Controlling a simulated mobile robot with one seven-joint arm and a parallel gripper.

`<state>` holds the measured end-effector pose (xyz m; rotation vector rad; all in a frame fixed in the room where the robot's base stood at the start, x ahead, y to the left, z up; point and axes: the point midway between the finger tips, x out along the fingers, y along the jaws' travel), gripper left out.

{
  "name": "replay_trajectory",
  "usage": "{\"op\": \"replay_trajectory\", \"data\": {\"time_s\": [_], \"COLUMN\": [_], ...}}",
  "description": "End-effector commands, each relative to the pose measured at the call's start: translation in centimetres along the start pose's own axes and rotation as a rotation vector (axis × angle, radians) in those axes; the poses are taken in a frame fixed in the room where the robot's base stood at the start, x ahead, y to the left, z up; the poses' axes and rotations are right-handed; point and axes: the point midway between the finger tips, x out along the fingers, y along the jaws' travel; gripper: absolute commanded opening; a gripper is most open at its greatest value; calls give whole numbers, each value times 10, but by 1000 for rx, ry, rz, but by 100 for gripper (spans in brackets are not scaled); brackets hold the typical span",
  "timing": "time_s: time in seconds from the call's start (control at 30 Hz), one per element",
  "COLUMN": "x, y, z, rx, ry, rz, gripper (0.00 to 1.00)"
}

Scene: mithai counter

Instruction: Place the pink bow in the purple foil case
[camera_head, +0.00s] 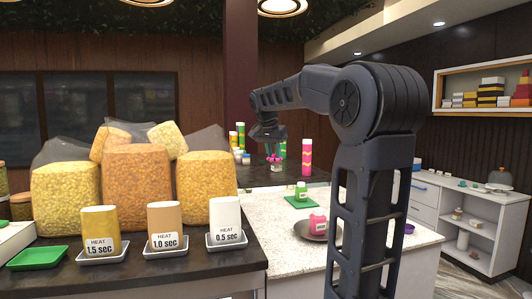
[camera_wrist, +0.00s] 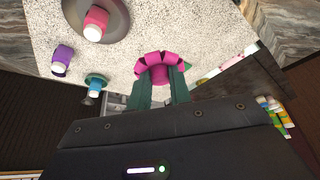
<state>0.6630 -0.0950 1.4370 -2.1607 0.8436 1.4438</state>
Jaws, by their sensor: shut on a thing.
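My gripper (camera_wrist: 160,84) has green fingers shut on the pink bow (camera_wrist: 158,66) in the wrist view. In the head view my gripper (camera_head: 275,152) holds the pink bow (camera_head: 277,160) up beyond the white counter. A small purple item (camera_wrist: 62,56) with a white end, which looks like the purple foil case, stands on the counter at left in the wrist view, apart from the bow. In the head view a small purple rim (camera_head: 409,229) shows just right of my arm. I cannot see inside it.
A pink item (camera_head: 318,224) stands on a grey plate (camera_head: 302,230); a green item (camera_head: 301,189) stands on a green mat (camera_head: 292,203). Heat-labelled blocks (camera_head: 99,229) and snack bags (camera_head: 137,185) fill the left dark counter. The white counter (camera_head: 278,250) has clear room.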

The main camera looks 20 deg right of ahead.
Motion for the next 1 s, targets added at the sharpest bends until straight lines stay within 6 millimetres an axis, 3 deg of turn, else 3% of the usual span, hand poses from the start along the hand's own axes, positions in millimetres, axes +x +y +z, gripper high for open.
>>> {"op": "replay_trajectory", "data": {"time_s": [0.2,0.5,0.8,1.0], "x": [46,103,151,178], "y": [56,149,255,330], "z": [-47,-97,-127,-134], "rx": [123,290,454,562], "ry": [-5,-6,-5,-6], "rz": [50,116,183,229], "gripper": [0,0,0,0]}}
